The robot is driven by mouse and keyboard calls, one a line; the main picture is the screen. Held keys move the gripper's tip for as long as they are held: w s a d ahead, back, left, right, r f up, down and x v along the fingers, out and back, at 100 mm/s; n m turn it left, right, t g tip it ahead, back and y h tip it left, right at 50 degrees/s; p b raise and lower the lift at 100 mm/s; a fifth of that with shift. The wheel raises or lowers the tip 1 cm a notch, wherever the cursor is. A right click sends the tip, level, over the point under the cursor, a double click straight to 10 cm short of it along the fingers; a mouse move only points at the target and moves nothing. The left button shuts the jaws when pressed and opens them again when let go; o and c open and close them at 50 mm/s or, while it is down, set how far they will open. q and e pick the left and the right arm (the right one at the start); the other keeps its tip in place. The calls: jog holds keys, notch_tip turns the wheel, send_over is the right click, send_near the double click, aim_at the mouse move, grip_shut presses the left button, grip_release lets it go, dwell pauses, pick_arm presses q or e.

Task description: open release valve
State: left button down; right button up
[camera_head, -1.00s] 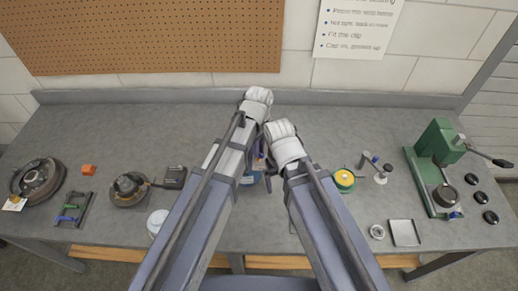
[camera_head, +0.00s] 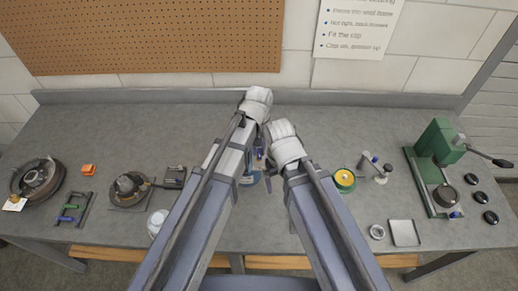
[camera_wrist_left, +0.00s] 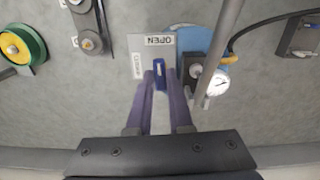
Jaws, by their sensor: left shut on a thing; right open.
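In the left wrist view, my left gripper (camera_wrist_left: 160,88) is shut on a blue valve handle (camera_wrist_left: 160,72), its purple fingers on either side. The handle stands in front of a light plate (camera_wrist_left: 133,45) with an OPEN label (camera_wrist_left: 160,40), seen upside down, and a second label (camera_wrist_left: 137,65) at its side. A blue base (camera_wrist_left: 200,42) and a round white gauge (camera_wrist_left: 218,83) are beside the plate. In the head view, the blue base (camera_head: 247,179) shows only partly between my arms. My right gripper is open, mostly hidden behind my arm links in the head view.
A green and yellow reel (camera_head: 344,180) and grey posts (camera_head: 375,168) stand to the right. A green press (camera_head: 437,150) is farther right, with a metal tray (camera_head: 405,232) in front. A round grey device (camera_head: 130,188) sits left. The rear bench is clear.

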aim_at(259, 153)
pick_arm(q)
jog(key=shift+m, duration=0.4)
jog(key=c, duration=0.8)
grip_release()
jog(key=shift+r, duration=0.1)
notch_tip(259, 153, up, 8)
jog(key=p, duration=0.8)
jog(key=shift+f, duration=0.2)
